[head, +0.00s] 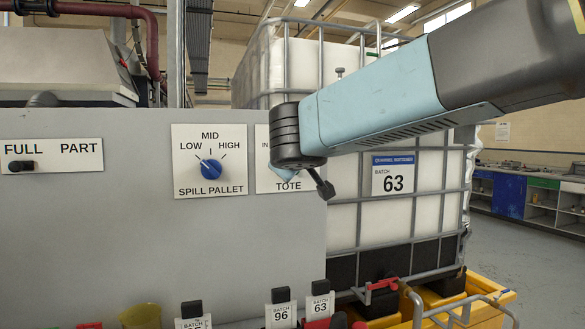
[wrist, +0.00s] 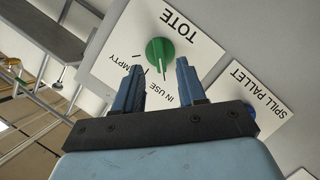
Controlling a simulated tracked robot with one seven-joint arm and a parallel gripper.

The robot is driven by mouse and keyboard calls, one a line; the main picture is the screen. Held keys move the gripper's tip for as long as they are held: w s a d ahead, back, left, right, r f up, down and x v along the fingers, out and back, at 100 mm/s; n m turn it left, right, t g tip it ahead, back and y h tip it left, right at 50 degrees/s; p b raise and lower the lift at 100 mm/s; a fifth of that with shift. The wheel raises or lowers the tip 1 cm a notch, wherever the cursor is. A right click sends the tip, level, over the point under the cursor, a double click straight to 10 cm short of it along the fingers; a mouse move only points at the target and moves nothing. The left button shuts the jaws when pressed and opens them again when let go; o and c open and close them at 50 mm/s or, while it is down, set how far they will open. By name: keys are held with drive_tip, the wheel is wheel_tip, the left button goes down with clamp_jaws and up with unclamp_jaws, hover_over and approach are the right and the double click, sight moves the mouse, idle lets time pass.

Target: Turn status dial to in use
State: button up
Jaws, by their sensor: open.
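The status dial is a green round knob (wrist: 160,51) on a white plate marked TOTE (wrist: 192,22). The plate appears upside down in the wrist view, with EMPTY and IN USE beside the knob. Which mark the knob points to is too small to tell. My gripper (wrist: 158,65) is open and empty, its two blue fingers apart and pointing at the plate just short of the knob in the picture. Contact cannot be told. In the head view my arm hides the knob and most of the TOTE plate (head: 263,150).
Left of the TOTE plate is a blue SPILL PALLET dial (head: 210,167). Further left is a FULL/PART slider (head: 21,166). A white caged tank (head: 430,225) stands behind on a yellow pallet. Batch tags (head: 280,316) stand along the panel's lower edge.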

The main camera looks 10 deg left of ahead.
drive_tip(key=v, duration=0.8)
drive_tip(key=shift+s, duration=0.1)
